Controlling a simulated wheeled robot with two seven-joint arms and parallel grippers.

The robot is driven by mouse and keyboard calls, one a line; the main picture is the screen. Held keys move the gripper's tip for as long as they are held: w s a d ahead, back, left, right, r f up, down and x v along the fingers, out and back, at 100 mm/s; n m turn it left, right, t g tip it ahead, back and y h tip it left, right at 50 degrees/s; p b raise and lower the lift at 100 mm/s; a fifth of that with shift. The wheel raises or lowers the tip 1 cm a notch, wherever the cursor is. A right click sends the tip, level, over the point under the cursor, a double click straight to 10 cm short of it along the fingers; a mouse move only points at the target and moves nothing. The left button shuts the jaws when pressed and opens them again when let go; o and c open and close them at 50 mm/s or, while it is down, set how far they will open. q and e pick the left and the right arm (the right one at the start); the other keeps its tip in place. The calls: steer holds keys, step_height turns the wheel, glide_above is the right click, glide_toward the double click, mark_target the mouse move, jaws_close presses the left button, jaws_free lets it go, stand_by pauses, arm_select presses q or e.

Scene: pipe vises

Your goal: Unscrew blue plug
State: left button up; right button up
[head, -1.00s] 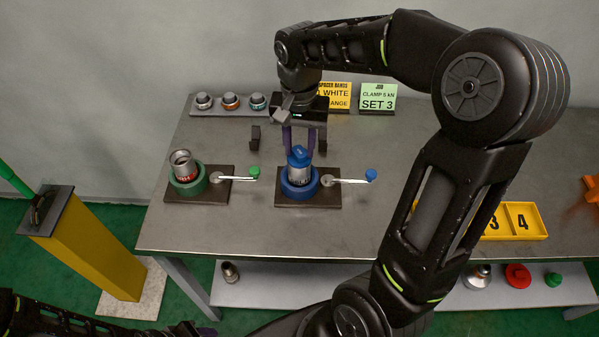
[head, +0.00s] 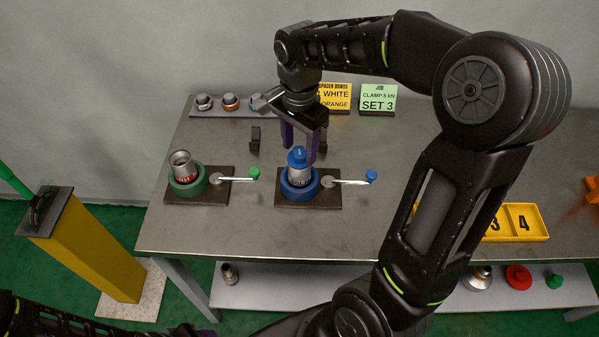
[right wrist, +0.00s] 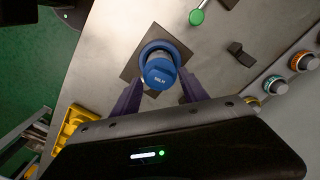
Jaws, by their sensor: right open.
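The blue plug (head: 298,156) sits on top of a silver pipe piece (head: 299,176), which stands upright in the round blue vise (head: 287,190). In the right wrist view the plug (right wrist: 160,73) shows from above, just ahead of the fingertips. My right gripper (head: 301,155) is open and empty, with its purple fingers pointing down behind and above the plug. In the right wrist view its fingers (right wrist: 161,84) spread to either side, and I cannot tell whether they touch the plug. Only part of my left gripper (head: 200,332) shows at the bottom edge; its jaws are not clear.
A green vise (head: 188,187) holding an open silver pipe stands to the left. The blue vise's lever (head: 350,181) sticks out right. A small black block (head: 255,138) stands behind. A grey rack (head: 216,111) with ringed fittings lies at the back.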

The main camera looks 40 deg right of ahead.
steer(key=shift+r+p, duration=0.95)
steer(key=shift+r, duration=0.2)
steer(key=n, duration=0.4)
steer(key=n+p, duration=0.1)
steer(key=n, duration=0.9)
steer(key=shift+p, duration=0.3)
steer(key=shift+n, duration=0.3)
